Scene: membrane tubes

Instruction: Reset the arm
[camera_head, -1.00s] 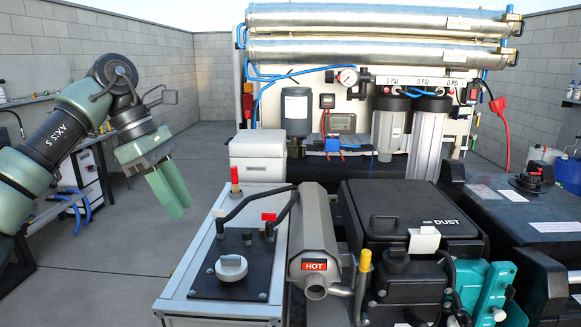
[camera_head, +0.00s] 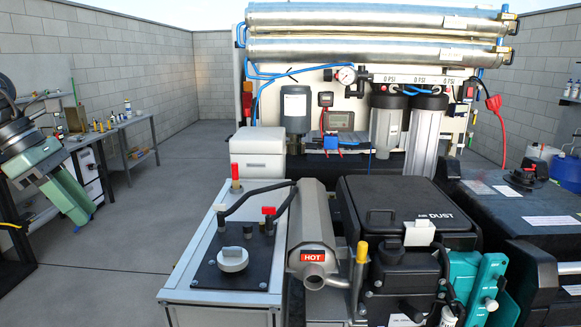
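My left gripper (camera_head: 84,214) is at the left edge of the head view. Its green fingers point down and to the right and lie side by side, shut with nothing between them. It hangs in front of the workbench, well apart from the machine in the middle. Most of the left arm is out of the picture. My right gripper is not in view. Two long silver membrane tubes (camera_head: 375,51) lie level, one above the other, on top of the white panel (camera_head: 275,103).
A machine with a "HOT" metal exhaust (camera_head: 313,240), a black box (camera_head: 395,205) and a white-framed unit (camera_head: 233,277) stands in front. A workbench (camera_head: 118,122) stands at the left. Black tanks (camera_head: 520,225) are at the right. The floor between bench and machine is clear.

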